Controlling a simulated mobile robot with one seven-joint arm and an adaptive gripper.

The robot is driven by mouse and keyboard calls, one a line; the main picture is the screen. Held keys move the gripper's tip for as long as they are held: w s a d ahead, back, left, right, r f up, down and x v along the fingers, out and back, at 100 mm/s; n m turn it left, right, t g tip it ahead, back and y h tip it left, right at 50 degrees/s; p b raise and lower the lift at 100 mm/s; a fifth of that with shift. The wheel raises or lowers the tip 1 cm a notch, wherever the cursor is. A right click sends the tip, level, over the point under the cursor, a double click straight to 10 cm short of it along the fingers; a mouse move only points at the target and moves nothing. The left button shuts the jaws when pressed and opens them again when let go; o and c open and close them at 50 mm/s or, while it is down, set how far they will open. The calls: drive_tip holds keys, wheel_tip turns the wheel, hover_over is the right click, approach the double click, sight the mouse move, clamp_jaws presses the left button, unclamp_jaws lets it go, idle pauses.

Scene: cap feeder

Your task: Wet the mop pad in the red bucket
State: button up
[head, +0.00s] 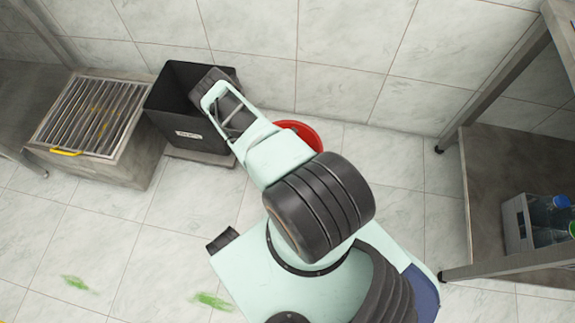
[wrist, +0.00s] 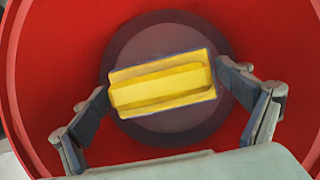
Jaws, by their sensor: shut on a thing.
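The red bucket (head: 301,131) stands on the floor near the wall, mostly hidden behind my arm in the head view. In the wrist view its red inner wall (wrist: 60,50) surrounds a darker round bottom area (wrist: 135,45). My gripper (wrist: 163,86) is shut on a yellow block-like mop piece (wrist: 160,87), one finger at each end. A thin bluish edge, perhaps the pad, shows along its rim; its underside is hidden. It appears over or inside the bucket; whether it touches water I cannot tell. In the head view my gripper is hidden.
A black open bin (head: 190,128) stands left of the bucket, with a slatted box (head: 92,112) beside it. A metal table (head: 495,165) with a bottle crate (head: 515,224) on its lower shelf is at right. Green smears (head: 212,300) mark the floor.

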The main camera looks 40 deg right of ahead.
drive_tip(key=shift+s+f+b, duration=0.15)
drive_tip(key=shift+f+b, duration=1.95)
drive_tip(key=shift+f, duration=1.45)
drive_tip(key=shift+f+b, duration=0.55)
drive_tip(key=shift+f, duration=0.2)
drive_tip(key=shift+f, duration=0.5)
drive_tip(key=shift+r, duration=0.1)
drive_tip(key=shift+r+p, duration=2.6)
drive_tip(key=shift+r, duration=0.85)
